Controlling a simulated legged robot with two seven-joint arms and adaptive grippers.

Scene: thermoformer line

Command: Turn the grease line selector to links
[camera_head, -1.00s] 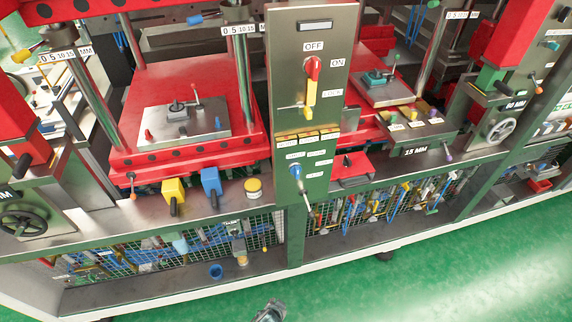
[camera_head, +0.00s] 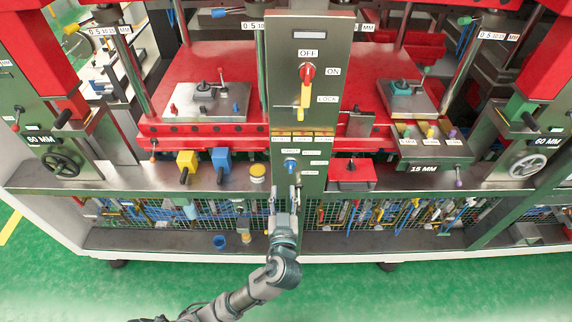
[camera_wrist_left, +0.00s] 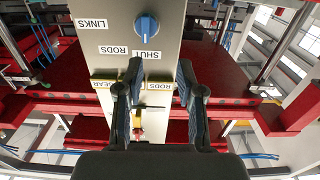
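The grease line selector is a blue knob (camera_head: 291,165) on the lower part of the green upright panel, with small white labels around it. In the left wrist view the knob (camera_wrist_left: 147,26) sits at the top centre, with upside-down labels; the LINKS label (camera_wrist_left: 90,23) is to its left and the SHUT label (camera_wrist_left: 146,54) below it. My left gripper (camera_head: 284,194) points up at the panel just below the knob. Its fingers (camera_wrist_left: 158,82) are apart and empty, not touching the knob. My right gripper is out of view.
Above the knob, the panel carries a red and yellow switch lever (camera_head: 306,85) marked OFF, ON and LOCK. A yellow block (camera_head: 187,162), blue block (camera_head: 221,160) and yellow tin (camera_head: 257,173) stand on the ledge to the left. A red box (camera_head: 352,175) sits to the right.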

